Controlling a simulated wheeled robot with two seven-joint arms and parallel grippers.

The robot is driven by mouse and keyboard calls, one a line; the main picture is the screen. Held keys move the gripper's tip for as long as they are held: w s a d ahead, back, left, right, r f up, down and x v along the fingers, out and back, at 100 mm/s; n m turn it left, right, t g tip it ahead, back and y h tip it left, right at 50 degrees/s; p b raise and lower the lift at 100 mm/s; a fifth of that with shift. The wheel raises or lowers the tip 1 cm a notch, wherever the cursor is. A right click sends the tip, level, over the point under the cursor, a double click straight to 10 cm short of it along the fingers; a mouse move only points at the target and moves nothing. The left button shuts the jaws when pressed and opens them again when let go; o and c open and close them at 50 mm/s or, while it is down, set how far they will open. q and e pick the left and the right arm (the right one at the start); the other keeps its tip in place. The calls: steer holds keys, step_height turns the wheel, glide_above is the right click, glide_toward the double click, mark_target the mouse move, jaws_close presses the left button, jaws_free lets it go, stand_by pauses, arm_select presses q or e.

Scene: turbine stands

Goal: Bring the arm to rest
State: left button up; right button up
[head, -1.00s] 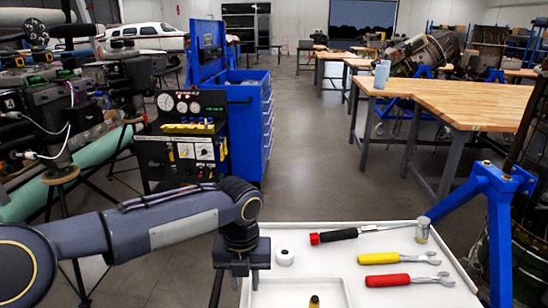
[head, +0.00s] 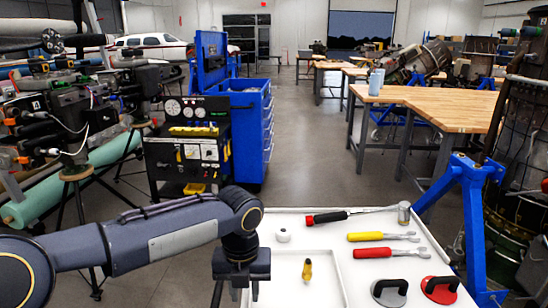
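My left arm comes in from the left, bends at the elbow-like joint and ends in my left gripper (head: 241,284), which points down at the left edge of a white tool tray (head: 306,223). Little of the fingers shows below the dark gripper body, so I cannot tell whether they are open or shut. No object is seen in the gripper. My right arm and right gripper are not in view.
A blue stand (head: 470,200) rises at right.

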arm_select(q)
steer(key=s+a+r+n+t+h+p, duration=0.15)
steer(key=s+a+r+n, duration=0.25)
steer(key=s+a+n, duration=1)
steer(key=s+f+n+t+h, duration=0.1)
steer(key=s+n+t, duration=0.1)
steer(key=n, duration=1)
steer(key=s+f+n+t+h, duration=0.1)
steer(key=s+n, duration=0.4)
steer(key=n, duration=0.6)
steer(key=shift+a+f+n+t+p, duration=0.3)
steer(key=shift+f+n+t, duration=0.1)
steer(key=shift+f+t, duration=0.15)
